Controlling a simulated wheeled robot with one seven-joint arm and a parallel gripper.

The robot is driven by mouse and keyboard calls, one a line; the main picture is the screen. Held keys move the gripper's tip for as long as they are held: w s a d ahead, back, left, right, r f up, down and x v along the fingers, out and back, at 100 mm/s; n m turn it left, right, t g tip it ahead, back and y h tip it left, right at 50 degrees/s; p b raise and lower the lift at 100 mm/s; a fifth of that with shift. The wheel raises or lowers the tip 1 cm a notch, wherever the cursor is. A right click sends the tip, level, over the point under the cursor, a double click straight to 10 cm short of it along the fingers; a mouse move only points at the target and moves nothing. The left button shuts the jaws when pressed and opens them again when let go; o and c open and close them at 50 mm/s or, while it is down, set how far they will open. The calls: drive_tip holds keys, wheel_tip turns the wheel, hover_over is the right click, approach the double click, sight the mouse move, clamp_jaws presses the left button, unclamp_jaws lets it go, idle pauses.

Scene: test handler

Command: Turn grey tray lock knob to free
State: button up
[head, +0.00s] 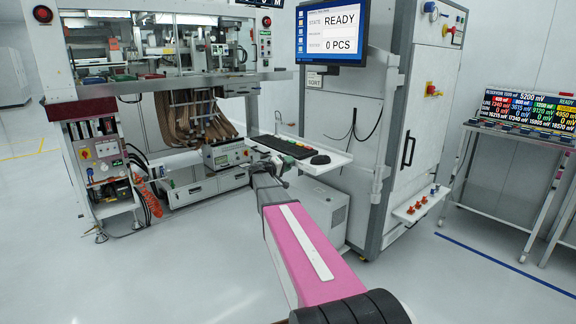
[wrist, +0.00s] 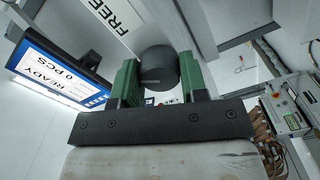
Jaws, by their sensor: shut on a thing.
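In the wrist view, a dark round knob (wrist: 158,68) sits between the two green fingers of my gripper (wrist: 160,76). The fingers are shut on its sides. A short light mark shows near the lower edge of the knob's face. A white plate with the word FREE (wrist: 115,12) is beside the knob, at upper left. In the head view my gripper (head: 268,165) is at the end of my pink arm, low in front of the machine near the keyboard shelf. The knob cannot be made out there, and no tray is clearly seen.
A keyboard (head: 282,147) and mouse (head: 320,159) lie on a white shelf right of my gripper. A monitor (head: 331,33) above reads READY and 0 PCS. A tall grey cabinet (head: 422,120) stands at right. Brown cables (head: 200,118) hang behind. The floor at left is clear.

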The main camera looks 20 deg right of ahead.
drive_tip(key=n, duration=0.6)
idle(0.5)
drive_tip(key=o, duration=0.9)
drive_tip(key=shift+o, duration=0.2)
drive_tip(key=shift+a, duration=0.1)
drive_tip(key=v, duration=1)
drive_tip(key=shift+a, duration=0.35)
drive_tip(key=shift+s, duration=0.15)
